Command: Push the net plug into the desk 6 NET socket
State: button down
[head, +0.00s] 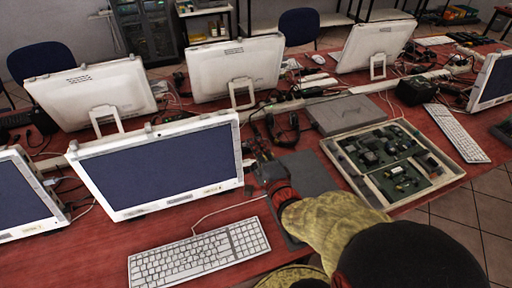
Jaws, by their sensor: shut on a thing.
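My gripper (258,161), dark and small in the head view, reaches forward over the red desk, right of the near white monitor. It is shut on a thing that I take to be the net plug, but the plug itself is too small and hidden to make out. Dark cables and small connectors lie around the fingertips. I cannot pick out the desk 6 NET socket or its label, nor tell whether the plug touches a socket. My arm, with a red ring and yellow-green sleeve, covers part of the desk in front.
The near monitor (160,166) stands close on the left, with a white keyboard (198,254) before it. A thin pale cable (225,208) runs past the keyboard. A tray of circuit boards (394,163) and a grey flat case (347,115) lie right. Tangled cables fill the desk's middle.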

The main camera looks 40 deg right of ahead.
jog(key=shift+s+d+r+p, duration=0.25)
jog(key=shift+d+r, duration=0.25)
jog(key=shift+d, duration=0.3)
jog(key=shift+s+d+r+p, duration=0.25)
jog(key=shift+d+r, duration=0.25)
jog(key=shift+d, duration=0.3)
jog(key=shift+s+d+r+p, duration=0.25)
jog(key=shift+d+r, duration=0.25)
jog(key=shift+d, duration=0.3)
jog(key=shift+s, duration=0.1)
